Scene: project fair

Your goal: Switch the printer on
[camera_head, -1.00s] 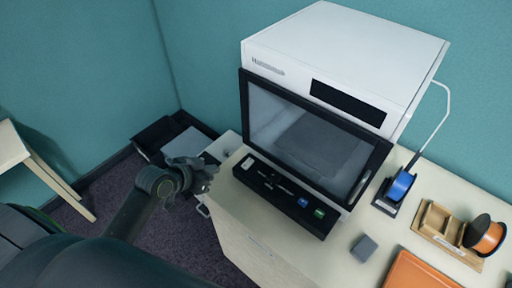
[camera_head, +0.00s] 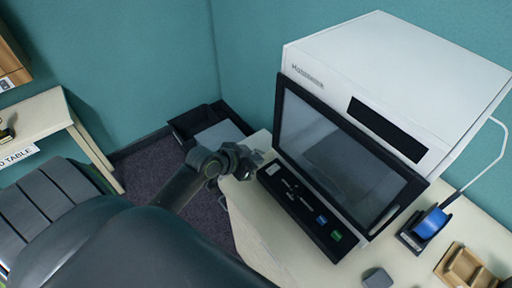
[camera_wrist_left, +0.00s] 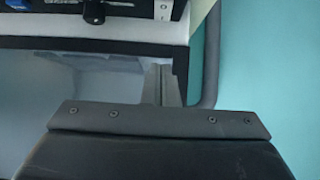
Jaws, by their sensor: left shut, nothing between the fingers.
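The printer (camera_head: 400,60) is a white box with a dark-framed glass door, standing on the pale table. A black control panel (camera_head: 303,215) runs along its lower front, with a pale part at its left end, thin levers in the middle, and a blue button (camera_head: 321,220) and a green button (camera_head: 336,236) to the right. My left gripper (camera_head: 256,158) is shut and empty, close to the printer's front left corner. In the left wrist view its shut fingers (camera_wrist_left: 165,84) show in the middle; part of a dark panel with a black knob (camera_wrist_left: 92,12) shows at the top.
A blue spool (camera_head: 431,222) on a stand and a wooden holder (camera_head: 466,267) stand right of the printer, and a small grey block (camera_head: 377,279) lies in front. A dark open bin (camera_head: 208,128) stands behind my gripper. Another table (camera_head: 36,115) is at the far left.

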